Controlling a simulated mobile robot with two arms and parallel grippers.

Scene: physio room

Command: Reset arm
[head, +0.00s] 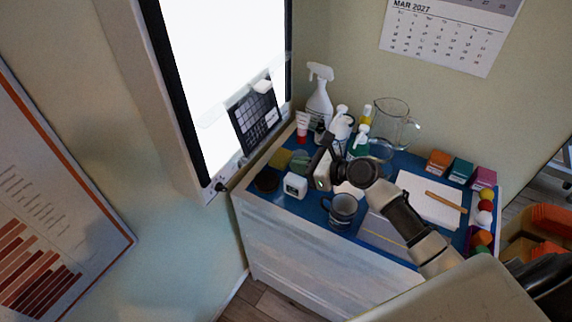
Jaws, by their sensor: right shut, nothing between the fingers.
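My right arm (405,218) comes in from the lower right and reaches over the blue-topped cabinet. My right gripper (322,160) is above the back middle of that top, among the bottles and small items in the picture. It is shut with nothing in it. The gripper looks small and dark here, and it partly hides the things behind it. Whether it touches any of them I cannot tell. My left gripper is not in view.
The cabinet top (290,203) is crowded: a spray bottle (319,100), a glass jug (396,122), a mug (342,211), a small white clock (295,185), a notepad (425,203), small boxes (461,170) and coloured balls (484,218).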

